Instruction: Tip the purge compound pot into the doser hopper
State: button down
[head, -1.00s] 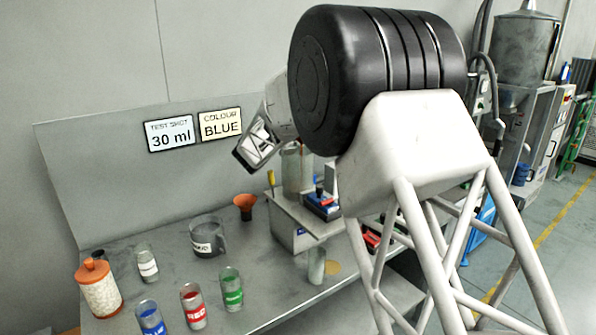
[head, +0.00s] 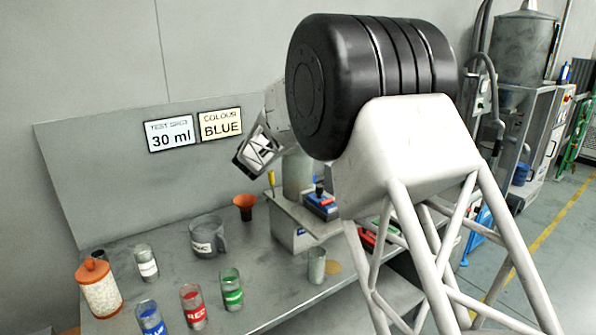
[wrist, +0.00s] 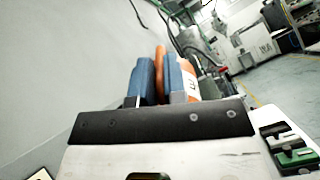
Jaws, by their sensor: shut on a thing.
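The writing is too small to read, and the pot's mouth and contents are hidden. In the head view my wrist (head: 262,150) is above the back of the bench, and the fingers and pot are out of sight behind my arm. The bench doser (head: 290,237) carries a grey cylinder (head: 297,172), partly covered by my arm. I cannot tell whether this cylinder is its hopper.
Blue (head: 151,318), red (head: 193,307) and green (head: 231,290) labelled cups stand in front. A wall panel reads 30 ml, BLUE.

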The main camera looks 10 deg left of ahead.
jog(key=shift+s+a+f+t+h, duration=0.4)
jog(key=shift+a+t+h, duration=0.1)
jog(key=shift+a+h, duration=0.1)
dwell(0.7)
jog(key=shift+d+g, duration=0.1)
jog(key=shift+g, duration=0.2)
dwell(0.6)
jog(key=shift+w+d+r+g+y, duration=0.3)
jog(key=shift+d+r, duration=0.05)
jog(key=shift+r, duration=0.05)
jog(key=shift+w+d+r+g+y, duration=0.35)
jog(key=shift+w+d+g+y, duration=0.25)
jog(key=shift+d+y, duration=0.15)
jog(key=shift+w+d+r+g+y, duration=0.15)
jog(key=shift+w+d+g+y, duration=0.35)
jog(key=shift+y, duration=0.35)
jog(key=shift+w+d, duration=0.1)
jog(key=shift+d, duration=0.1)
